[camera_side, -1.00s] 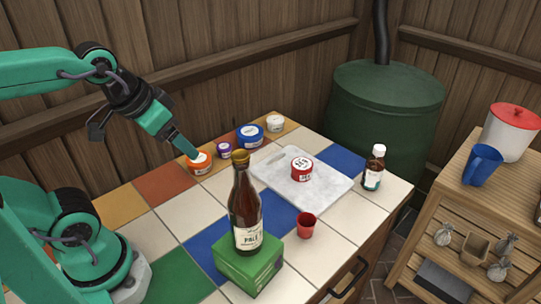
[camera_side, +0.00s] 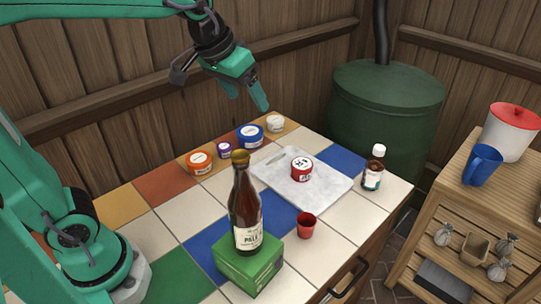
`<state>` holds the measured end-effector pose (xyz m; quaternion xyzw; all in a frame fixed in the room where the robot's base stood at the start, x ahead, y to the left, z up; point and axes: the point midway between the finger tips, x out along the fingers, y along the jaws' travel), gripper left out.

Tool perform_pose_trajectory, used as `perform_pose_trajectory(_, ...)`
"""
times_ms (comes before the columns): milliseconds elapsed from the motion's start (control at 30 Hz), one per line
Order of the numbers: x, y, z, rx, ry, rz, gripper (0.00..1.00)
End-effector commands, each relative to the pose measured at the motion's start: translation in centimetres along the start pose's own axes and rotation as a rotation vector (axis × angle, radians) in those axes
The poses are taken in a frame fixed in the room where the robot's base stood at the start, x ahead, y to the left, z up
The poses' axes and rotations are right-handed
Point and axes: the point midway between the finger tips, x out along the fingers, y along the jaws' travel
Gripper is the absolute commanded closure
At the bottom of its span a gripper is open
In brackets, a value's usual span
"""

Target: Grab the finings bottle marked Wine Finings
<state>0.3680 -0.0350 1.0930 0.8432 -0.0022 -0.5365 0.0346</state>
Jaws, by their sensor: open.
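A small brown bottle (camera_side: 373,171) with a white cap and a pale label stands upright near the right corner of the tiled table; its label is too small to read. It is the only bottle of that kind in view. My gripper (camera_side: 249,97) is open and empty, in the air above the back of the table. It is well to the left of the brown bottle and higher than it, touching nothing.
A tall beer bottle (camera_side: 245,212) stands on a green box (camera_side: 250,262) at the front. A red cup (camera_side: 307,225) stands beside it. A red tin (camera_side: 301,169) sits on a marble board (camera_side: 328,188). Several jars, including a blue one (camera_side: 250,136), line the back edge.

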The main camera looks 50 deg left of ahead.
Motion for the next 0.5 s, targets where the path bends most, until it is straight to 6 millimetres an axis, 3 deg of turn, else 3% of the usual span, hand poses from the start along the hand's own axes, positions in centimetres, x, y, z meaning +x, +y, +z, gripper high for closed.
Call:
perform_pose_trajectory(100,1.3,1.1,-2.6,-0.008,-0.013,0.006,0.27)
perform_pose_trajectory(500,6.8,5.2,-9.9,-0.040,-0.048,0.022,0.27)
